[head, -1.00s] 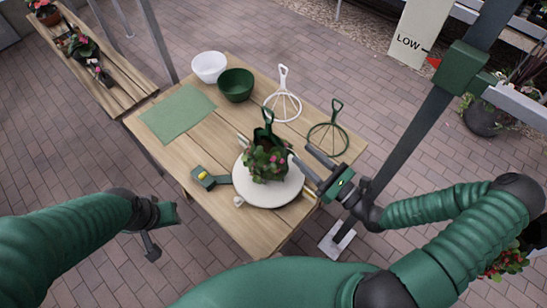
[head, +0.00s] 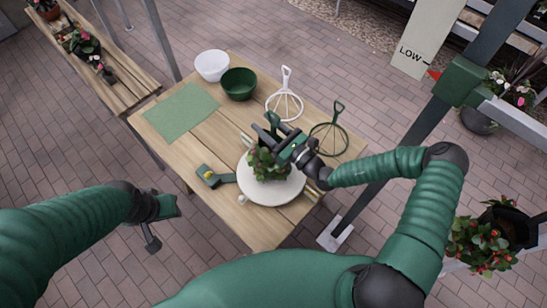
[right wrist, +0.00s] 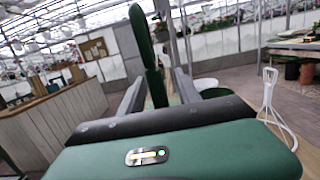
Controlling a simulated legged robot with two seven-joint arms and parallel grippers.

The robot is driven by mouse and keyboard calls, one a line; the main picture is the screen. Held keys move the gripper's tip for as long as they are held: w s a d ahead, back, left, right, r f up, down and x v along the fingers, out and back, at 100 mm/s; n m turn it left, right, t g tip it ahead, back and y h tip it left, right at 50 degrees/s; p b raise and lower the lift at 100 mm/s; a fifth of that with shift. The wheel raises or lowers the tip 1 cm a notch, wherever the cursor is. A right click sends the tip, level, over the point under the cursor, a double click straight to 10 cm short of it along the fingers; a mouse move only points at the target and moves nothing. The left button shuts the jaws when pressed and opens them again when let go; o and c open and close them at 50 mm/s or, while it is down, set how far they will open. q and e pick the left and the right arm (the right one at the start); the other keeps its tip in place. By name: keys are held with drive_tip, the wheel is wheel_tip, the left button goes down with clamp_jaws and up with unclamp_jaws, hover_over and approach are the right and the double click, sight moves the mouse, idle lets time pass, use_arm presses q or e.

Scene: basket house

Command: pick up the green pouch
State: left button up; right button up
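What I take for the green pouch is the green holder under a leafy plant with small red flowers; leaves and my gripper hide most of it. Its green upright hanger (head: 273,120) rises from the plant, which stands on a white round plate (head: 270,193) on the wooden table. My right gripper (head: 276,137) is at the hanger, just above the leaves. In the right wrist view the hanger (right wrist: 147,50) stands between the two fingers, which look apart with gaps beside it. My left gripper (head: 164,226) is open and empty, left of the table.
A grey post (head: 400,150) stands at right.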

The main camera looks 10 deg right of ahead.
drive_tip(key=shift+a, duration=0.15)
drive_tip(key=shift+c, duration=0.3)
drive_tip(key=shift+s, duration=0.2)
drive_tip(key=c, duration=0.5)
drive_tip(key=shift+c, duration=1)
drive_tip(key=shift+d, duration=0.5)
clamp_jaws()
drive_tip(key=shift+a+f, duration=0.1)
drive_tip(key=shift+a, duration=0.1)
